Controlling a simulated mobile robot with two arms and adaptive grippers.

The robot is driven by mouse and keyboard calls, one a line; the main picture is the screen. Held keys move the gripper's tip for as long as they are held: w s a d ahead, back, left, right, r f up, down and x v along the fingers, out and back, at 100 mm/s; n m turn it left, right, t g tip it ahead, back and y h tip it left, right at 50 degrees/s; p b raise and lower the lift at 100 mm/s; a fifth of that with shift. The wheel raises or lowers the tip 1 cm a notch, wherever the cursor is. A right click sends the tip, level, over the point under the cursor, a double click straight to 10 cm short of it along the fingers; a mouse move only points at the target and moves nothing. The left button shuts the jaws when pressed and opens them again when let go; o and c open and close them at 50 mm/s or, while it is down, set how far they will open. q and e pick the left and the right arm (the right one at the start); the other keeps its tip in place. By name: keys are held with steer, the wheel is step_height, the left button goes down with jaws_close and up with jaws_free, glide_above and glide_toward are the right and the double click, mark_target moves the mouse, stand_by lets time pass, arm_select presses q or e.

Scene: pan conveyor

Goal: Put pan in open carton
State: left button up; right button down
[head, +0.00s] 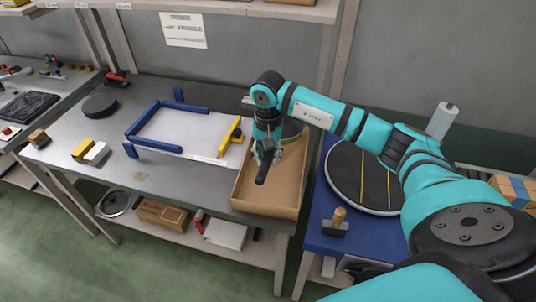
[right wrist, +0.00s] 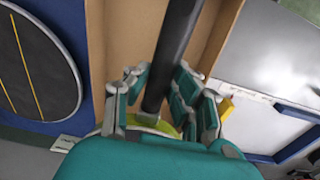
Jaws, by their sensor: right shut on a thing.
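The open carton (head: 242,200) is a brown cardboard box on the right end of the grey table; its inside also shows in the right wrist view (right wrist: 118,40). My right gripper (head: 266,155) is over the carton, shut on the black handle of the pan (head: 262,174). In the right wrist view the handle (right wrist: 172,50) runs up between the fingers of my right gripper (right wrist: 160,98). A dark round part with a yellow-green edge shows behind the gripper at the carton's far end, mostly hidden. I cannot tell whether the pan touches the carton floor. My left gripper is out of view.
A round black belt disc with yellow lines (head: 345,175) lies on the blue table to the right, with a wooden-handled tool (head: 337,222) in front. Left of the carton are a white board (head: 190,130) with blue rails, a yellow piece (head: 230,136) and a black disc (head: 100,106).

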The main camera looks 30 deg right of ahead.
steer(key=b, duration=0.5)
glide_above(268, 183)
step_height(268, 183, down, 6)
steer(key=shift+f, duration=0.25)
steer(key=shift+f+b, duration=0.65)
steer(key=shift+f, duration=0.05)
steer(key=shift+f+b, duration=0.35)
steer(key=shift+f, duration=0.1)
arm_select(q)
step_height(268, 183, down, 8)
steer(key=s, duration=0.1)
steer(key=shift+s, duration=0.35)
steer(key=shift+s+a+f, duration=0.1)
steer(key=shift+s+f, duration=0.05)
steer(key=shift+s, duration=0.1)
arm_select(e)
steer(key=shift+f, duration=0.15)
arm_select(q)
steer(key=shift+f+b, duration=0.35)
steer(key=shift+b, duration=0.15)
arm_select(e)
steer(key=shift+f, duration=0.4)
steer(key=c, duration=1.1)
jaws_free()
steer(key=shift+s, duration=0.1)
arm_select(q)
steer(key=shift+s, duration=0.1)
arm_select(e)
steer(key=shift+o, duration=0.2)
